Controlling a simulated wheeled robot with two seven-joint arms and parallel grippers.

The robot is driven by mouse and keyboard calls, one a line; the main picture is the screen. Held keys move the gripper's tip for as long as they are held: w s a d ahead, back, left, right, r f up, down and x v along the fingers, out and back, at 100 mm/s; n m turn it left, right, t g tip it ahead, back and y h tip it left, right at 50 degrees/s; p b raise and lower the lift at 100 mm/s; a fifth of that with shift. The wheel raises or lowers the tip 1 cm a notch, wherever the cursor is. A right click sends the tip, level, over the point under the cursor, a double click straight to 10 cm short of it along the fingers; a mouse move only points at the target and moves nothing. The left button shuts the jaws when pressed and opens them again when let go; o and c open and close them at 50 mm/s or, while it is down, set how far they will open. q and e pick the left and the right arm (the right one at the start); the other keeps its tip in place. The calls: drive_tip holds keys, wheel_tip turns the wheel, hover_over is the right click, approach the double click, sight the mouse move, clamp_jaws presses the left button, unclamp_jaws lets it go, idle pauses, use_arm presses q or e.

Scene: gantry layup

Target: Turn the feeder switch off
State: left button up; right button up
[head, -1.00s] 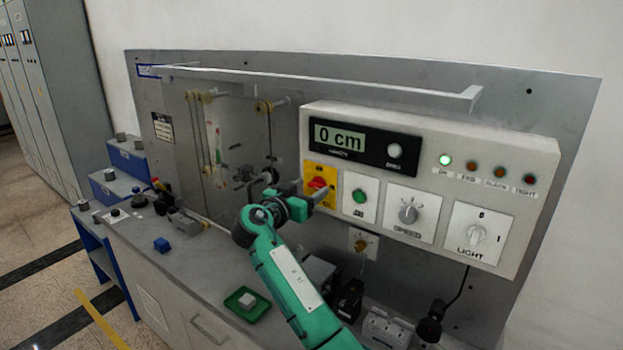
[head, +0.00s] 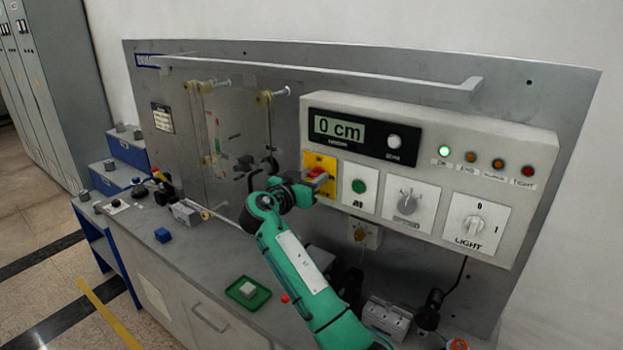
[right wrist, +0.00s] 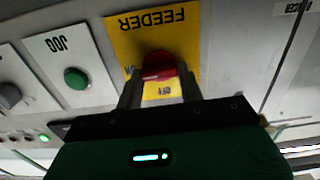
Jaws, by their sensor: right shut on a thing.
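The feeder switch is a red rotary knob on a yellow plate (head: 312,161) at the left end of the control panel. In the right wrist view the plate reads FEEDER upside down, and the red knob (right wrist: 158,66) sits between my fingers. My right gripper (head: 312,183) is at the switch, shut on the knob; its fingers (right wrist: 160,88) reach the knob's sides. The knob's exact angle is hard to tell. My left gripper is not in view.
A green JOG button (head: 358,186), a speed dial (head: 407,202) and a LIGHT switch (head: 473,226) lie to the right. The display (head: 338,130) reads 0 cm. A rail (head: 320,75) runs above the panel. A green tray (head: 262,291) sits on the bench.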

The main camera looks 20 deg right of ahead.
drive_tip(key=shift+f+n+b, duration=0.15)
drive_tip(key=shift+n+b, duration=0.65)
drive_tip(key=shift+n, duration=0.3)
drive_tip(key=shift+w+a+n+b, duration=0.1)
drive_tip(key=shift+n+b, duration=0.3)
drive_tip(key=shift+n, duration=1.4)
drive_tip(key=n, duration=0.2)
drive_tip(key=shift+n, duration=0.3)
drive_tip(key=n, duration=0.4)
drive_tip(key=shift+n+p, duration=0.3)
drive_tip(key=n+p, duration=0.2)
drive_tip(key=n, duration=0.2)
drive_tip(key=shift+w+n, duration=0.1)
drive_tip(key=shift+n, duration=0.2)
drive_tip(key=shift+f, duration=0.1)
